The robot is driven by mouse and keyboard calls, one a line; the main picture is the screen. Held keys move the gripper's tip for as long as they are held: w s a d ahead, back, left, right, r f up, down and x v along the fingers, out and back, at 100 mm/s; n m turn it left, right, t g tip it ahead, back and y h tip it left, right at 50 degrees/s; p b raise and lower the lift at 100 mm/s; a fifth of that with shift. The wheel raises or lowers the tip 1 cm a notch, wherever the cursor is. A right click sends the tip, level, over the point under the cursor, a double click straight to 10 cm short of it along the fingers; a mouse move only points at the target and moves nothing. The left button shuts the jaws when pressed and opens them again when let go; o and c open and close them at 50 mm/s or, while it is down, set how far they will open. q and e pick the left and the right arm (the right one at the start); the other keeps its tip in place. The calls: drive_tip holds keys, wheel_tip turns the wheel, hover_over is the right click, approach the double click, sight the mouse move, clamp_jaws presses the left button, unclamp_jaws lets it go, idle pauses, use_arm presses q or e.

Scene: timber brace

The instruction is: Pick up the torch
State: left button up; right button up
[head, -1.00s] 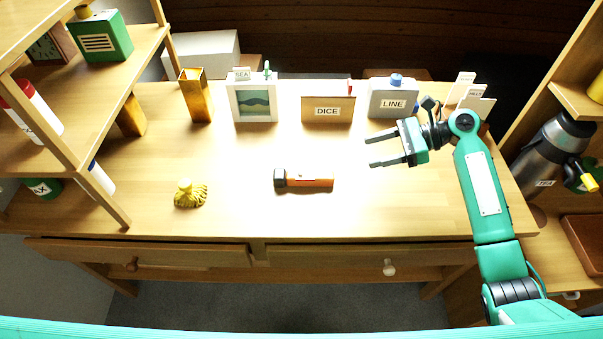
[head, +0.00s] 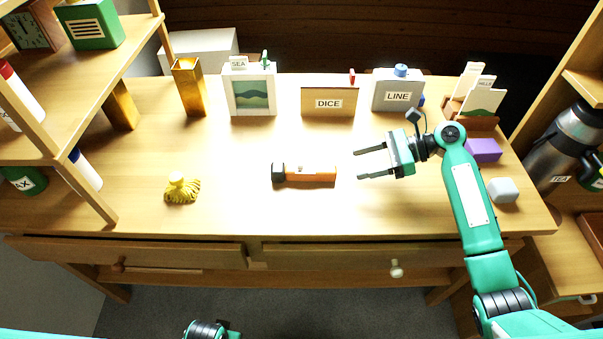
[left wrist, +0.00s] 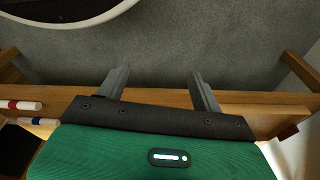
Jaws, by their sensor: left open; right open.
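The torch (head: 308,173) has an orange body and a black head pointing left. It lies flat on the desk (head: 235,205), near the middle. My right gripper (head: 356,165) is open and empty, a short way to the right of the torch's tail end and not touching it. My left gripper (left wrist: 158,80) shows in the left wrist view, open with nothing between its fingers. A part of my left arm shows at the bottom edge of the head view; the torch is not in the left wrist view.
A yellow brush-like object (head: 182,190) stands left of the torch. Behind are a gold vase (head: 188,88), the SEA picture frame (head: 250,93), the DICE box (head: 329,102) and the LINE box (head: 398,92).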

sight(327, 168)
drive_tip(key=x, duration=0.6)
drive_tip(key=shift+a+f, duration=0.1)
drive_tip(key=x, duration=0.4)
drive_tip(key=shift+w+a+f, duration=0.1)
drive_tip(key=shift+w+f, duration=0.15)
drive_tip(key=shift+w, duration=0.1)
drive_tip(key=shift+a, duration=0.15)
drive_tip(key=c, duration=1.2)
drive_tip(key=shift+r, duration=0.45)
drive_tip(key=shift+c, duration=0.2)
use_arm(q)
drive_tip(key=f, duration=0.1)
drive_tip(key=s+f+p, duration=0.1)
drive_tip(key=f, duration=0.2)
drive_tip(key=shift+s+a+f+p, duration=0.3)
drive_tip(key=shift+s+a+f, duration=0.05)
drive_tip(key=shift+s, duration=0.05)
use_arm(e)
wheel_tip(327, 168, up, 19)
